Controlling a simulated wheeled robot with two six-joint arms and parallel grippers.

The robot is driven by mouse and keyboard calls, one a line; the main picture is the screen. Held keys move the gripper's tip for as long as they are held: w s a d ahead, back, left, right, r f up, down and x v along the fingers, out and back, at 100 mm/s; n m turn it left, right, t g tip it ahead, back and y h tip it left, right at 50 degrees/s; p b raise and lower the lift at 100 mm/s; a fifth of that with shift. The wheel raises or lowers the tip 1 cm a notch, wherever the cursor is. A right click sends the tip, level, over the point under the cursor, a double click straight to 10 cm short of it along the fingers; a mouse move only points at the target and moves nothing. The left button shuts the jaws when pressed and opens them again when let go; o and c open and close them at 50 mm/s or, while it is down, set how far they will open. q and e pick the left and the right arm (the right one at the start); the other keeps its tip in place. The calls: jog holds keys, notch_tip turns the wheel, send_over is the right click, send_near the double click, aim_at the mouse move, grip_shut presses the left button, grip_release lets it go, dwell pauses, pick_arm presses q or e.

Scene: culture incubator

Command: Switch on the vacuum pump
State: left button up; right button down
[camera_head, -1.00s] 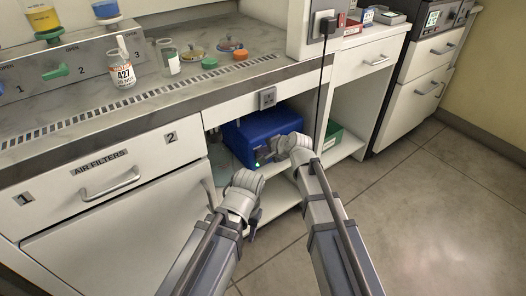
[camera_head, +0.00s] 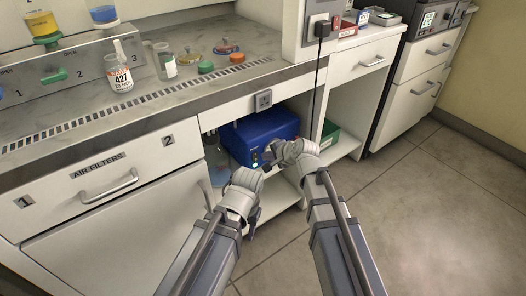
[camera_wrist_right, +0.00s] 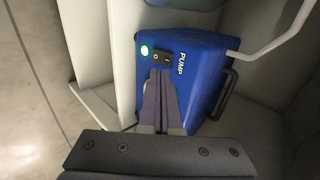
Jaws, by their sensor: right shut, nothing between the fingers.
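The blue vacuum pump (camera_head: 262,130) stands on the shelf under the bench. In the right wrist view its front carries the word PUMP (camera_wrist_right: 181,63), a dark rocker switch (camera_wrist_right: 162,57) marked O and I, and a glowing pale green lamp (camera_wrist_right: 145,50). The lamp also glows in the head view (camera_head: 254,163). My right gripper (camera_wrist_right: 161,72) is shut and empty, its tips in front of the pump just below the switch in the picture; I cannot tell whether they touch. My left gripper (camera_head: 254,218) hangs lower left, its fingers partly hidden behind its wrist.
A wall socket (camera_head: 263,99) is on the bench front above the pump. A black cable (camera_head: 316,85) hangs down to the right. A green box (camera_head: 328,134) stands on the neighbouring shelf. The floor (camera_head: 440,190) at right is clear.

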jog(key=s+d+r+p, duration=0.3)
jog(key=s+r+p, duration=0.1)
jog(key=r+p, duration=0.3)
jog(key=shift+s+r, duration=0.15)
jog(key=shift+r, duration=0.45)
jog(key=s+d+f+n+g+h, duration=0.1)
jog(key=s+f+n+g+h, duration=0.3)
jog(key=s+n, duration=0.5)
jog(key=s+d+f+n+g+h, duration=0.1)
jog(key=s+f+n+g+h, duration=0.4)
jog(key=s, duration=0.7)
notch_tip(320, 180, up, 34)
jog(key=w+t+y+p, duration=0.1)
jog(key=y+p, duration=0.1)
jog(key=p, duration=3)
jog(key=shift+a+f+n, duration=0.15)
jog(key=shift+a+n, duration=0.05)
jog(key=shift+n, duration=0.1)
